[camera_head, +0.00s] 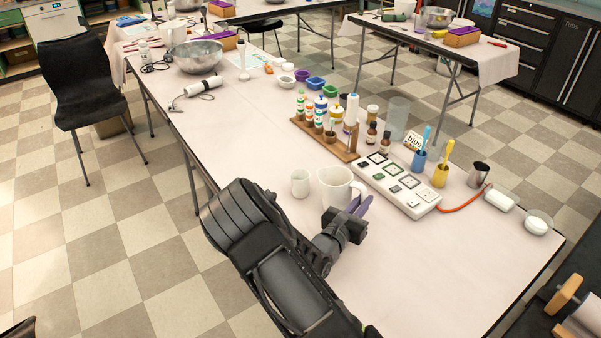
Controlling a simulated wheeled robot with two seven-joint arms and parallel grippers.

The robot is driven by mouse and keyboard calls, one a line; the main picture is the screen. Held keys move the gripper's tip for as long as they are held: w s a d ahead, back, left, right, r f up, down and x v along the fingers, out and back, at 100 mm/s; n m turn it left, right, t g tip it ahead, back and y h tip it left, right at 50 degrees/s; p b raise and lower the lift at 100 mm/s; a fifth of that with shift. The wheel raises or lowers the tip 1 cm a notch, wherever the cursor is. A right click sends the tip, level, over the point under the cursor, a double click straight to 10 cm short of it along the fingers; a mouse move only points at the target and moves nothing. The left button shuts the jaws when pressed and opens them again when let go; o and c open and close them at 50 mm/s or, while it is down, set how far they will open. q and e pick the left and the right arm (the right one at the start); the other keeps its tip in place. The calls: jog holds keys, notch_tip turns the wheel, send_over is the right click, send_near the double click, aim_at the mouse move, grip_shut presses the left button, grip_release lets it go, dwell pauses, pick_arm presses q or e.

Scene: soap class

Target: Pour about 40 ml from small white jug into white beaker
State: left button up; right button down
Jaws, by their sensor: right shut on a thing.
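The small white jug (334,184) is upright near the middle of the table, its spout side toward the left. I cannot tell whether its base touches the table. My right gripper (357,204), with purple fingers, is shut at the jug's right side, on its handle side; the handle is mostly hidden by the fingers. The white beaker (300,184) stands upright on the table just left of the jug, with a small gap between them. The contents of both are too small to make out. My left gripper is not in view.
Behind are a wooden rack with bottles (325,139), a white multi-button panel (398,184), blue (419,161) and yellow (440,176) cups, and a metal cup (478,174). An orange cord (463,205) runs right. The table's front right (440,255) is clear.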

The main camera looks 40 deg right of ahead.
aim_at(349, 170)
jog(key=w+r+n+p, duration=0.1)
jog(key=r+n, duration=0.1)
jog(key=r, duration=0.1)
jog(key=w+a+r+n+p, duration=0.1)
jog(key=w+r+n+p, duration=0.1)
jog(key=r, duration=0.1)
jog(key=w+r+n+p, duration=0.2)
jog(key=shift+a+r, duration=0.4)
jog(key=w+r+n+p, duration=0.1)
jog(key=n, duration=0.1)
jog(key=w+a+r+n+p, duration=0.1)
jog(key=r+n, duration=0.1)
jog(key=shift+w+r, duration=0.2)
jog(key=shift+r, duration=0.1)
jog(key=shift+w+a+r+n, duration=0.1)
jog(key=shift+w+n, duration=0.3)
jog(key=shift+n, duration=0.3)
jog(key=shift+w+a+r+n+p, duration=0.25)
jog(key=shift+w+r+n+p, duration=0.15)
jog(key=shift+w+r+n, duration=0.45)
dwell(0.5)
jog(key=shift+w+a+r+n+p, duration=0.3)
jog(key=shift+w+r+n+p, duration=0.55)
jog(key=shift+p, duration=0.65)
dwell(0.7)
